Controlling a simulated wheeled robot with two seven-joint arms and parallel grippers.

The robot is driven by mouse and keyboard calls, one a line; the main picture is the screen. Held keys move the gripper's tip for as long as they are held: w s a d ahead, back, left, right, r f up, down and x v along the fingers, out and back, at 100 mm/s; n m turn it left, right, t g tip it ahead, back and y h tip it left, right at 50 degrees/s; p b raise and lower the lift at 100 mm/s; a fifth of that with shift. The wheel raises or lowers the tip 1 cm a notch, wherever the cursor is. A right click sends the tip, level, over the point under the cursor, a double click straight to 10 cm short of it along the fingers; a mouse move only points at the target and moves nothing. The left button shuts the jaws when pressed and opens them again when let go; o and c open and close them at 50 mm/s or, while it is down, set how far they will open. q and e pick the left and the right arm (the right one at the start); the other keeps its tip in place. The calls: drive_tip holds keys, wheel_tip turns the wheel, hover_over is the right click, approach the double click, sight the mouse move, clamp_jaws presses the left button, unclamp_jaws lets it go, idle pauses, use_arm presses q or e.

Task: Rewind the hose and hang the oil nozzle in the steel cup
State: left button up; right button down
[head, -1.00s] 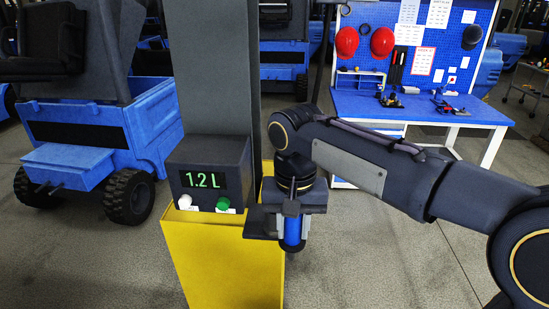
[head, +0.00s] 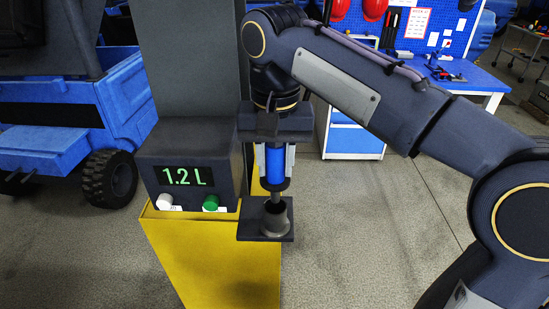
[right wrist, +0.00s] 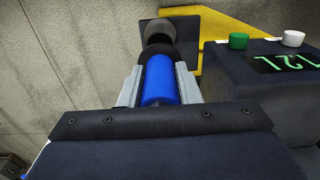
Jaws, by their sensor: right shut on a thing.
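My right gripper (head: 274,182) is shut on the blue-bodied oil nozzle (head: 275,160), which hangs upright with its thin spout pointing down. The grey steel cup (head: 275,221) stands on a dark bracket plate (head: 247,230) directly below. The spout tip is at the cup's mouth; I cannot tell how far inside it is. In the right wrist view the nozzle (right wrist: 160,88) lies between the fingers (right wrist: 159,76), with the cup (right wrist: 158,33) beyond its dark end. I cannot make out the hose. My left gripper is not in view.
Left of the cup, a dark control box (head: 190,165) shows 1.2 L above a white button (head: 165,201) and a green button (head: 210,202). It sits on a yellow pedestal (head: 215,260) beside a grey column (head: 192,70). A blue vehicle stands left; a blue workbench stands behind.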

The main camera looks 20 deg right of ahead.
sight(275, 184)
drive_tip(key=shift+f, duration=0.25)
drive_tip(key=shift+r, duration=0.15)
drive_tip(key=shift+f, duration=0.2)
idle(0.6)
drive_tip(key=shift+f+b, duration=0.85)
drive_tip(key=shift+f, duration=0.55)
drive_tip(key=shift+f, duration=0.1)
drive_tip(key=shift+f+b, duration=0.45)
drive_tip(key=shift+f, duration=0.25)
drive_tip(key=shift+f, duration=0.1)
